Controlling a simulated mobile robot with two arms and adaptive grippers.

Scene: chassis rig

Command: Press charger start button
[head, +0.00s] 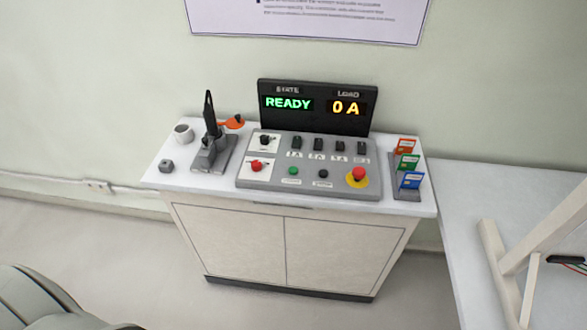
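The control panel (272,182) is a grey sloped console on top of a white cabinet. A small green button (293,171) sits in its front row, with a small black button (323,174) to its right. The labels under both are too small to read. A red mushroom button (359,174) on a yellow base is at the right end. The dark display (318,91) behind reads READY in green and 0 A in orange. Neither of my grippers is in view, and nothing touches the panel.
Black switches (318,144) and a red knob (256,166) are on the panel. A lever unit (213,154), white mug (184,133) and grey cube (166,166) stand left; a card rack (398,190) stands right. A beige frame (540,235) is on the right-hand table. Floor before the cabinet (240,245) is clear.

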